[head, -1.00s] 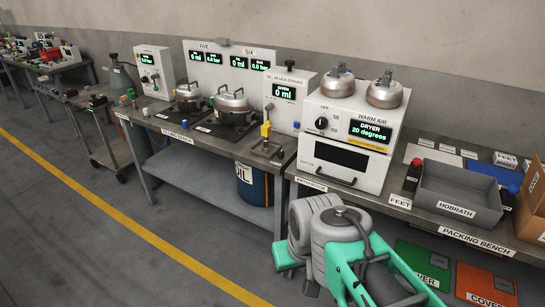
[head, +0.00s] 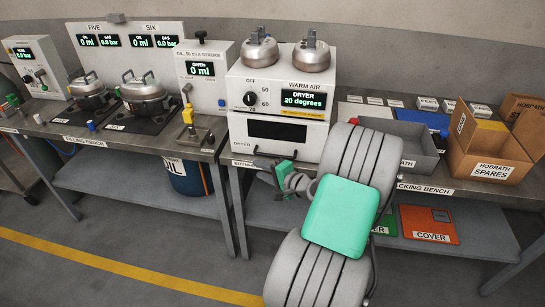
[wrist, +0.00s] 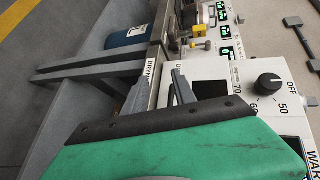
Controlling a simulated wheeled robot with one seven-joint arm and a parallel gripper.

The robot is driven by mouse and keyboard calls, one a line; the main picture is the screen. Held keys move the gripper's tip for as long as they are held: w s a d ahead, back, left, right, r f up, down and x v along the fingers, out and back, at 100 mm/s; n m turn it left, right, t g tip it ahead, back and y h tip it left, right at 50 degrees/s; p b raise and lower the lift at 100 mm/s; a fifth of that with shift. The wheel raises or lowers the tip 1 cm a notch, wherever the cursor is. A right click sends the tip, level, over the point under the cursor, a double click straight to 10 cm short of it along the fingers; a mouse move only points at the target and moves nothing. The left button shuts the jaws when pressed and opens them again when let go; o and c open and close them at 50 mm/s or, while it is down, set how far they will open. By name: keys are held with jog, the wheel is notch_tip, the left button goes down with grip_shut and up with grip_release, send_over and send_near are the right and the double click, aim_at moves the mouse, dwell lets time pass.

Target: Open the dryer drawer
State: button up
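The dryer (head: 236,113) is a white box on the bench, its display reading 20 degrees. Its drawer (head: 243,146), below a dark window, looks shut; a dark handle end shows at its lower left, the rest hidden by my arm. In the wrist view the dryer front (wrist: 223,70) is turned sideways, with the dark window (wrist: 210,89) just beyond the fingers. My gripper (head: 264,163) is low in front of the drawer's left part. In the wrist view my gripper (wrist: 160,90) has two grey fingers apart with nothing seen between them. I cannot tell whether it touches the handle.
Two metal pots (head: 260,51) stand on the dryer. A yellow-handled pump (head: 188,120) and a blue oil drum (head: 187,177) are to the left. A grey tray (head: 412,137) and an open cardboard box (head: 492,150) are to the right. The floor in front is clear.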

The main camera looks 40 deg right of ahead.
aim_at(273, 156)
jog(key=s+d+m+t+h, duration=0.2)
jog(key=s+d+m+h, duration=0.15)
jog(key=d, duration=0.25)
jog(key=shift+m+y, duration=0.25)
jog(key=shift+m, duration=0.1)
jog(key=w, duration=0.2)
jog(key=w+d, duration=0.1)
jog(key=w, duration=0.2)
jog(key=w+p, duration=0.1)
jog(key=w, duration=0.1)
jog(key=shift+w+d+f, duration=0.2)
jog(key=shift+d+f, duration=0.1)
jog(key=shift+f, duration=0.1)
grip_shut()
